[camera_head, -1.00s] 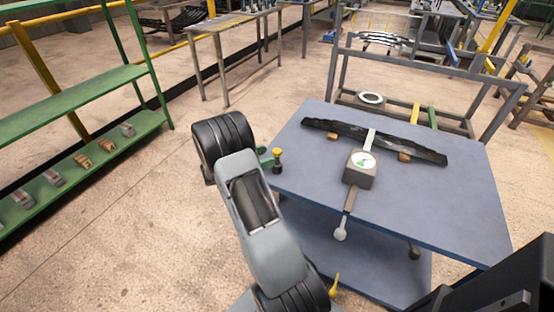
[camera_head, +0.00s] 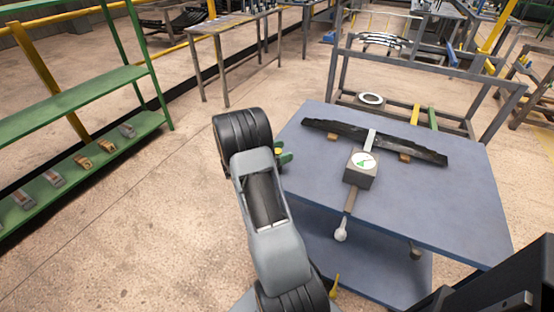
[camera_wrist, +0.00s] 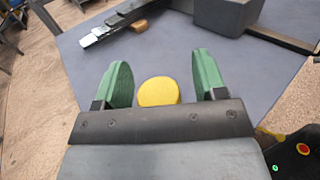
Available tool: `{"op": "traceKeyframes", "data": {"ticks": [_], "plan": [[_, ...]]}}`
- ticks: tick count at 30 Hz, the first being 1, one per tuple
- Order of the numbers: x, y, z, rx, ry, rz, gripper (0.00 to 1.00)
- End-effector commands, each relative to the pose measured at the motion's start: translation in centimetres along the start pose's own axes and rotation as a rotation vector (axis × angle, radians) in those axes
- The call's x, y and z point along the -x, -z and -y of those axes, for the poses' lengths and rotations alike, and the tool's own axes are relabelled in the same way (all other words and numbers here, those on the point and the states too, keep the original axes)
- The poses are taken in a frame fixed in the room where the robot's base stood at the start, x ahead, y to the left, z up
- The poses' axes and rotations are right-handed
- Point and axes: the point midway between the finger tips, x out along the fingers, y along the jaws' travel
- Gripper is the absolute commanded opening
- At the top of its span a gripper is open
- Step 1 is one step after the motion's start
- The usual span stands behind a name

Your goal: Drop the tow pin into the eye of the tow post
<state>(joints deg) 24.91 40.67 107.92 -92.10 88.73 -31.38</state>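The tow pin is most likely the piece with the round yellow head (camera_wrist: 159,92), which shows between my gripper's fingers in the wrist view. A bit of yellow also shows beside the green fingertips in the head view (camera_head: 279,150), at the blue table's left edge. My gripper (camera_wrist: 163,80) has two green fingers standing apart, with a gap on each side of the yellow head. The pin's shank is hidden below its head. I cannot make out the tow post or its eye for sure; a small yellow piece (camera_head: 335,287) shows low beside my arm.
The blue table (camera_head: 440,215) carries a dark leaf spring (camera_head: 330,128) on wooden blocks and a grey gauge box (camera_head: 360,177). A bar with a white ball (camera_head: 341,234) juts over its front edge. A green shelf (camera_head: 70,95) stands left, with open floor between.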

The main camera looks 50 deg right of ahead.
Motion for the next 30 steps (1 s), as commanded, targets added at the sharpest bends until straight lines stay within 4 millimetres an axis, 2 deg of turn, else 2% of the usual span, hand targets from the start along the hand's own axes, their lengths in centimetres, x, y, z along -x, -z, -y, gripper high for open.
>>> {"op": "traceKeyframes", "data": {"ticks": [2, 19, 26, 30], "plan": [[0.0, 0.0, 0.0, 0.000, 0.000, 0.000, 0.57], [0.0, 0.0, 0.0, 0.000, 0.000, 0.000, 0.03], [0.0, -0.2, 0.0, -0.001, 0.000, 0.000, 0.03], [0.0, -1.6, 0.0, -0.004, 0.000, 0.001, 0.03]]}}
